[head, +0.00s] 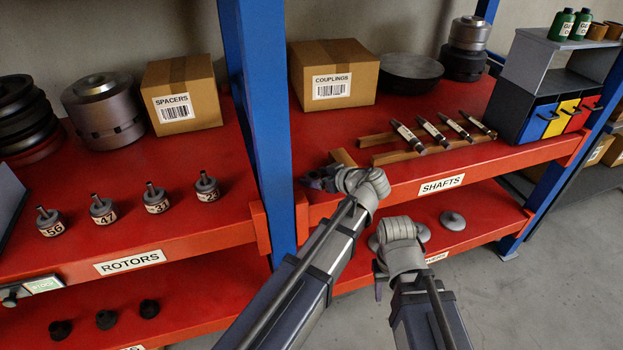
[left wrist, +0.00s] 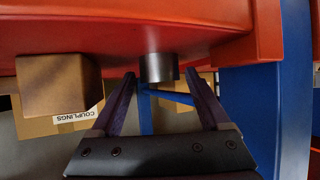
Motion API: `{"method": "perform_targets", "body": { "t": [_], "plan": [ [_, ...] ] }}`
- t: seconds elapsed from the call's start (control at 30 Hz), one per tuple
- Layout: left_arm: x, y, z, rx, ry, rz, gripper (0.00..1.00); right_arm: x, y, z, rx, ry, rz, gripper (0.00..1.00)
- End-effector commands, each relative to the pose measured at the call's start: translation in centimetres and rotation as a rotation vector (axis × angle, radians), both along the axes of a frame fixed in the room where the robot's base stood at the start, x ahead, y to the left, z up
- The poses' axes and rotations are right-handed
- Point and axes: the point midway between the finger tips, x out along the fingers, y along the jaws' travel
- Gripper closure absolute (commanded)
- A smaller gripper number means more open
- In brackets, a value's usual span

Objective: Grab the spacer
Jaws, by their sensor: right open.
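In the left wrist view, a short grey metal cylinder (left wrist: 160,68), which looks like the spacer, rests against the red shelf surface in this upside-down picture. My left gripper (left wrist: 161,74) is open, its two dark fingers on either side of the cylinder with a gap at each side. In the head view my left gripper (head: 318,180) is over the upper shelf beside the blue post; the cylinder cannot be made out there. My right gripper (head: 379,284) is open, low in front of the lower shelf, and partly hidden by its own wrist.
A blue post (head: 257,120) stands close left of my left gripper. A wooden block (head: 342,158) is just behind it and also shows in the left wrist view (left wrist: 58,84). Shafts (head: 432,133) lie on wooden rails to the right. Rotors (head: 155,198) stand left of the post.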

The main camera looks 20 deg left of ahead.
Motion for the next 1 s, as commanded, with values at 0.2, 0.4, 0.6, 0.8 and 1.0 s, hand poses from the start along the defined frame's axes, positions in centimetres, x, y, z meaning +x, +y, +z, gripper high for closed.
{"method": "perform_targets", "body": {
  "t": [0.2, 0.4, 0.6, 0.8, 1.0],
  "plan": [
    [0.00, 0.01, 0.00, 0.000, 0.000, 0.000, 0.47, 0.01, 0.00, 0.00, 0.000, 0.000, 0.000, 0.55],
    [0.00, 0.02, -0.01, 0.000, 0.000, 0.000, 0.69, 0.01, 0.01, 0.00, 0.000, 0.000, 0.000, 0.55],
    [0.00, 0.02, -0.01, 0.000, 0.000, 0.000, 0.92, 0.01, 0.01, 0.00, 0.000, 0.000, 0.000, 0.55],
    [-0.01, 0.03, -0.01, 0.000, 0.000, 0.000, 1.00, 0.01, 0.01, -0.01, 0.000, 0.000, 0.000, 0.55],
    [0.00, 0.03, 0.01, 0.000, 0.000, 0.000, 1.00, 0.01, 0.00, 0.00, 0.000, 0.000, 0.000, 0.55]
  ]
}}
